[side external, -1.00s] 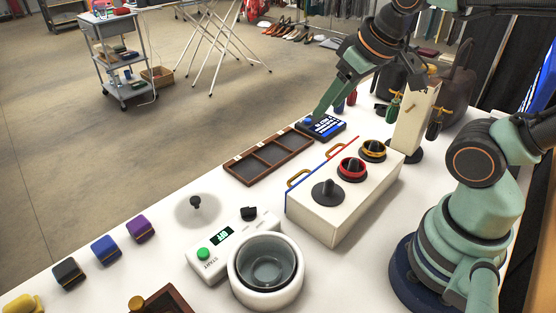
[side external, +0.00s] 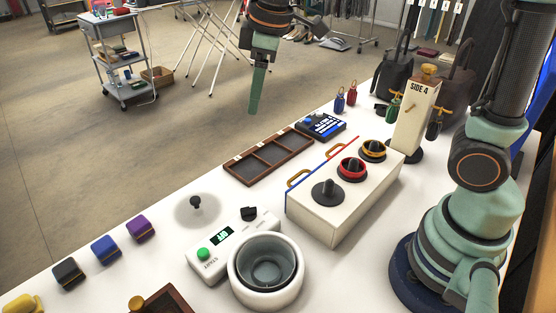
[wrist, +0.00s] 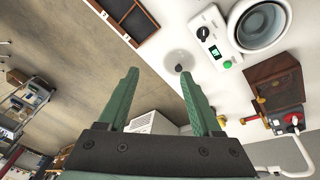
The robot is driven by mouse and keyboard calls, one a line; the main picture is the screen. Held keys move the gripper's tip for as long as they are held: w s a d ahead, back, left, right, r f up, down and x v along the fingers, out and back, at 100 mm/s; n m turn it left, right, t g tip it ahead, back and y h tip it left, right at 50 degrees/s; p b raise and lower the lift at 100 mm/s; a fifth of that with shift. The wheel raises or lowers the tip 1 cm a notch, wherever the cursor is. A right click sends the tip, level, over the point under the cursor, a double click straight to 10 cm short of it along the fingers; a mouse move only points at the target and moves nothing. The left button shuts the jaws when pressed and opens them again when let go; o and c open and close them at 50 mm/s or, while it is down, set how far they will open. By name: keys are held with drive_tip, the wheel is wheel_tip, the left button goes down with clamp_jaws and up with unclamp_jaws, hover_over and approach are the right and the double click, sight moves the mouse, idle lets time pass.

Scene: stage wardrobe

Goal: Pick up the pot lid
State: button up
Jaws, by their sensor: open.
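The pot lid (side external: 190,214) is a clear, pale disc with a black knob (side external: 196,202). It lies flat on the white table, left of the white heater unit. In the wrist view the lid (wrist: 174,54) lies ahead of my fingertips, slightly right of the middle. The round white pot with a dark grey inside (side external: 265,269) stands open at the table's front. My gripper (side external: 254,108) is raised, pointing down, farther back than the lid and apart from it. In the wrist view my gripper (wrist: 160,74) has its two green fingers spread, with nothing between them.
The heater unit (side external: 205,266) has a green button and black knob. A brown compartment tray (side external: 240,180) lies behind the lid. A white box with ringed pegs (side external: 325,219) stands right. Black, blue and purple blocks (side external: 105,249) line the left edge. The table around the lid is clear.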

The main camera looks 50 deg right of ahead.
drive_tip(key=w+a+f+n+g, duration=0.1)
drive_tip(key=w+a+f+n, duration=0.3)
drive_tip(key=w+a, duration=0.15)
drive_tip(key=n+g, duration=0.2)
drive_tip(key=n, duration=0.3)
hover_over(194, 199)
drive_tip(key=shift+h, duration=0.3)
drive_tip(key=f, duration=1.4)
drive_tip(key=shift+s+d+f, duration=0.2)
drive_tip(key=shift+s+f, duration=0.05)
drive_tip(key=shift+f, duration=0.15)
drive_tip(key=f, duration=0.5)
drive_tip(key=shift+w+a, duration=0.15)
drive_tip(key=shift+w, duration=0.1)
clamp_jaws()
